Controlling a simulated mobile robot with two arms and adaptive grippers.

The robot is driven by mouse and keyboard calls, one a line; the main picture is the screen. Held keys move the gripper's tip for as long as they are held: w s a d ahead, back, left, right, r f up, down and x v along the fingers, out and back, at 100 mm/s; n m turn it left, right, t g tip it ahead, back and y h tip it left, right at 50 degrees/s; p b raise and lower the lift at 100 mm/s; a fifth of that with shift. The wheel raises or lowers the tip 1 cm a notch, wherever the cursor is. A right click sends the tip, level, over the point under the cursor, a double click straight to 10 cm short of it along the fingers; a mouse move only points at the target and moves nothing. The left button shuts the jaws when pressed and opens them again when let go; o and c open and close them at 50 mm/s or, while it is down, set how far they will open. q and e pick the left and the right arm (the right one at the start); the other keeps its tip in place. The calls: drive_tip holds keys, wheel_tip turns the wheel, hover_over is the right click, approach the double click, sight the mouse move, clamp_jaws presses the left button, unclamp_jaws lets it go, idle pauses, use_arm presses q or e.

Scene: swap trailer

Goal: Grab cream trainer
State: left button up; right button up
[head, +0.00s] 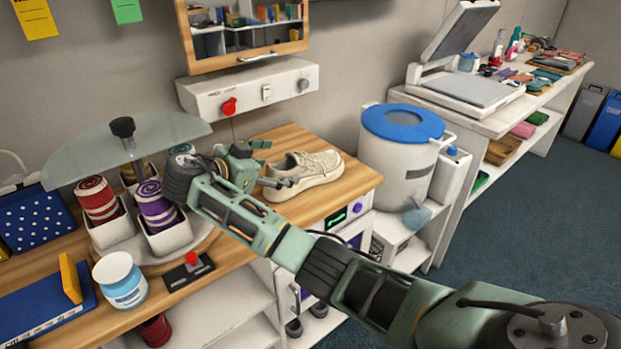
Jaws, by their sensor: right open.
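The cream trainer (307,177) lies on the wooden counter with its toe toward the right. My right gripper (277,164) is open beside the trainer's left end, with its fingers pointing right. One finger overlaps the trainer's lower left side in the picture. I cannot tell whether it touches the shoe. Part of the shoe's left end is hidden behind the gripper. My left gripper is not in view.
A rotating stand (206,243) with white cups of striped rolls sits left of the gripper under a glass lid. A switch box (188,271) and a white-blue tub (121,281) stand in front. A white bucket (398,160) with a blue lid stands right of the counter.

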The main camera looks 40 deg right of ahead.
sight(297, 168)
drive_tip(key=shift+w+d+f, duration=0.1)
drive_tip(key=shift+d+f, duration=0.25)
drive_tip(key=shift+f, duration=0.05)
drive_tip(key=shift+x, duration=0.85)
drive_tip(key=p+x, duration=0.1)
drive_tip(key=x, duration=0.4)
drive_tip(key=shift+w+d+f+p, duration=0.15)
drive_tip(key=shift+w+f+p, duration=0.05)
drive_tip(key=shift+f+p, duration=0.15)
drive_tip(key=c, duration=1.1)
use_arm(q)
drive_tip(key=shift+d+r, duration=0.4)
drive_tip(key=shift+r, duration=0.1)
use_arm(e)
drive_tip(key=shift+s+f, duration=0.1)
drive_tip(key=c, duration=0.7)
drive_tip(key=shift+o, duration=0.2)
